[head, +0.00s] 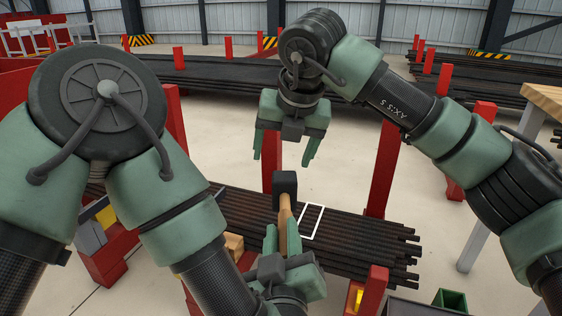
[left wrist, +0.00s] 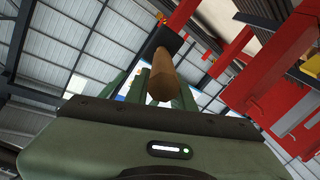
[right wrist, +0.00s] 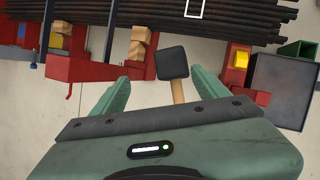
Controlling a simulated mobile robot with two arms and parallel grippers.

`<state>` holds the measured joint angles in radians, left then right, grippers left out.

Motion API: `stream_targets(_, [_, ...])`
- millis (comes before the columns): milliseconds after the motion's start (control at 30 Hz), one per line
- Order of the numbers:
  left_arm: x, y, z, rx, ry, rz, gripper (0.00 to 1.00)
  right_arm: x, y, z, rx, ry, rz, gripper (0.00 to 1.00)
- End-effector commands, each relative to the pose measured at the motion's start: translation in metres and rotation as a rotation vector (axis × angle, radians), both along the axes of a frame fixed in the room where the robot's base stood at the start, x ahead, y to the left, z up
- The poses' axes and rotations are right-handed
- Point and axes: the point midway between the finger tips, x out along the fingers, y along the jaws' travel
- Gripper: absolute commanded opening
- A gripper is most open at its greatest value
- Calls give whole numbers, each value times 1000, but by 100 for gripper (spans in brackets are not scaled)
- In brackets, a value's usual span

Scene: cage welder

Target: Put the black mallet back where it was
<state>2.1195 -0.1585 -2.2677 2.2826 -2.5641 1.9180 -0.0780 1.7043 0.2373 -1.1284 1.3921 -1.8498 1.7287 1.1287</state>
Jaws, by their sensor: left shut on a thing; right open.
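The black mallet has a dark block head (head: 285,185) and a wooden handle. My left gripper (head: 283,238) is shut on the handle and holds the mallet upright, head on top. My right gripper (head: 283,152) is open and empty, pointing down above the mallet head. In the right wrist view the mallet head (right wrist: 172,63) shows between and beyond the open fingers. A white rectangular outline (head: 304,221) lies on the dark bars, just right of the mallet in the head view.
A bundle of dark bars (head: 375,246) lies on a rack with red posts (head: 383,170). Wooden blocks (right wrist: 139,45) sit on the rack's near side. A grey bin (right wrist: 283,88) and a green bin (right wrist: 299,49) stand at the right. A wooden-topped table (head: 545,98) is far right.

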Motion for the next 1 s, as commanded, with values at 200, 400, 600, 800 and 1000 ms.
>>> stream_targets(200, [1, 0, 2, -3, -9, 1, 0, -22, 4, -9, -160, 25, 21, 75])
stream_targets(400, [1, 0, 2, -2, -9, 1, 0, -16, 4, -29, -172, 31, 22, 75])
stream_targets(600, [1, 0, 3, -2, -9, 1, 0, -2, 4, -64, -172, 31, 22, 75])
stream_targets(800, [1, 0, 3, -2, -9, 1, 0, 12, 5, -97, -169, 30, 22, 75])
stream_targets(1000, [1, 0, 3, -3, -9, 1, 0, 20, 6, -115, -168, 28, 22, 75])
